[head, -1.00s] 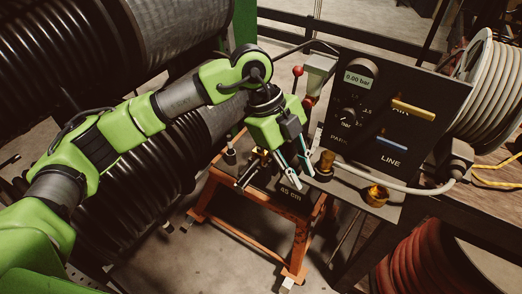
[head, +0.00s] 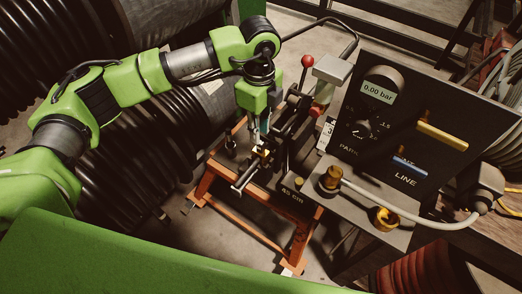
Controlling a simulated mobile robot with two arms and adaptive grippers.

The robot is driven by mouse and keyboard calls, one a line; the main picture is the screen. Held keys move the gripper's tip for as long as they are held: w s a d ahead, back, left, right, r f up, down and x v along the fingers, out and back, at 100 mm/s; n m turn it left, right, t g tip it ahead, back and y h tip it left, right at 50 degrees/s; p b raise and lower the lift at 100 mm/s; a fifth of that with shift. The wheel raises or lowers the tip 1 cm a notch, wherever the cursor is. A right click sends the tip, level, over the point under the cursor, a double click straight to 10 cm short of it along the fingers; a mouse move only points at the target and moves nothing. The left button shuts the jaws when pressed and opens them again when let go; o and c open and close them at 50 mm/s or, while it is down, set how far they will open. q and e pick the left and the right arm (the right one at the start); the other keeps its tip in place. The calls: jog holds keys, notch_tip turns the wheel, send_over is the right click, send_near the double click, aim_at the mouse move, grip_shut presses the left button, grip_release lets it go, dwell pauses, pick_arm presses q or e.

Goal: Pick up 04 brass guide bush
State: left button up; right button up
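My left gripper (head: 261,138) points down over the black crimper fixture on the orange stand. Its fingertips are at or just above a small brass piece (head: 262,152); I cannot tell whether they touch it. The fingers show edge-on, so their gap is unclear. Other brass parts are in the head view: a cup-like brass ring (head: 385,219) on the grey shelf, and a brass fitting (head: 331,178) by the hose end. No label shows which one is the 04 guide bush. My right gripper is out of view.
The orange stand (head: 250,222) carries a plate marked 45 cm. A black panel (head: 400,125) with a 0.00 bar display and yellow and blue handles stands to the right. A red-knobbed lever (head: 307,62) rises behind the gripper. A grey hose (head: 430,222) crosses the shelf.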

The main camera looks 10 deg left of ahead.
aim_at(261, 143)
pick_arm(q)
notch_tip(261, 143, down, 3)
jog(key=shift+d+f+p, duration=0.1)
jog(key=shift+p, duration=0.5)
notch_tip(261, 143, down, 2)
jog(key=shift+w+f+p, duration=0.1)
jog(key=shift+f+p, duration=0.15)
jog(key=shift+p, duration=0.05)
jog(key=shift+f, duration=0.45)
jog(key=shift+c, duration=0.4)
grip_shut()
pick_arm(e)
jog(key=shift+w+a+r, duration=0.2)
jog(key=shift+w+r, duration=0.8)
